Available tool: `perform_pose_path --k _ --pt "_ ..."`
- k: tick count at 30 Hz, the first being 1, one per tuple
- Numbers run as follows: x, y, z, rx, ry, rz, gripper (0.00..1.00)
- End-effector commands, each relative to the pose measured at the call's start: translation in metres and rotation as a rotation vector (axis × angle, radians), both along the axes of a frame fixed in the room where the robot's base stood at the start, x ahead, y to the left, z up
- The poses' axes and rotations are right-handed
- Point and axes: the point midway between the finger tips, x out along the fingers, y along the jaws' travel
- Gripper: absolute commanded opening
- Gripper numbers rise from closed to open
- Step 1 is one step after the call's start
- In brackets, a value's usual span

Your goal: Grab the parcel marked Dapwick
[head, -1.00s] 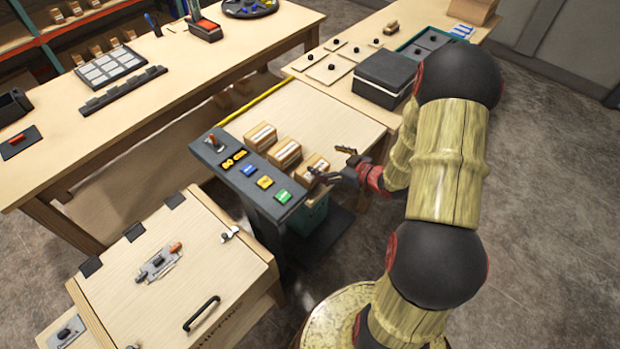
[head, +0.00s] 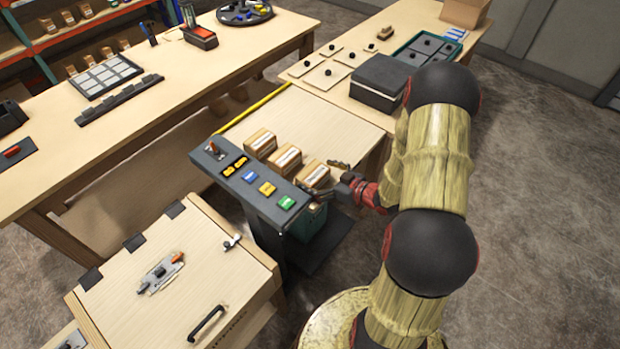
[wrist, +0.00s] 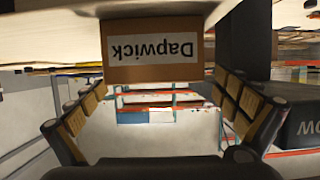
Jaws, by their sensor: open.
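The parcel marked Dapwick (wrist: 155,50) is a brown box with a white label that reads upside down in the wrist view. It is centred between the two spread fingers of my gripper (wrist: 158,88), near their tips. In the head view, the nearest parcel (head: 314,173) of a row of three is beside my gripper (head: 330,178), whose fingers are open on either side of its near end. Its label is too small to read there. I cannot tell whether a finger touches it.
Two similar parcels, the middle one (head: 285,157) and the far one (head: 261,142), stand in the same row. A dark console (head: 240,185) with a lever and coloured buttons runs along the row's left. A black box (head: 382,80) stands behind, on the table.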

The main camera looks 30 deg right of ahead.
Motion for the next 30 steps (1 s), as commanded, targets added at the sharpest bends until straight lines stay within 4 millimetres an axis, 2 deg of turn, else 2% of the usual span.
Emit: perform_pose_path --k 8,18,25,30 --pt "0.021 0.007 -0.011 -0.001 0.0 0.003 1.0" --pt "0.06 0.016 -0.028 -0.001 0.0 0.003 1.0" --pt "0.062 0.016 -0.027 -0.001 0.0 0.0 1.0" --pt "0.062 0.016 -0.027 -0.001 0.0 0.0 0.9"
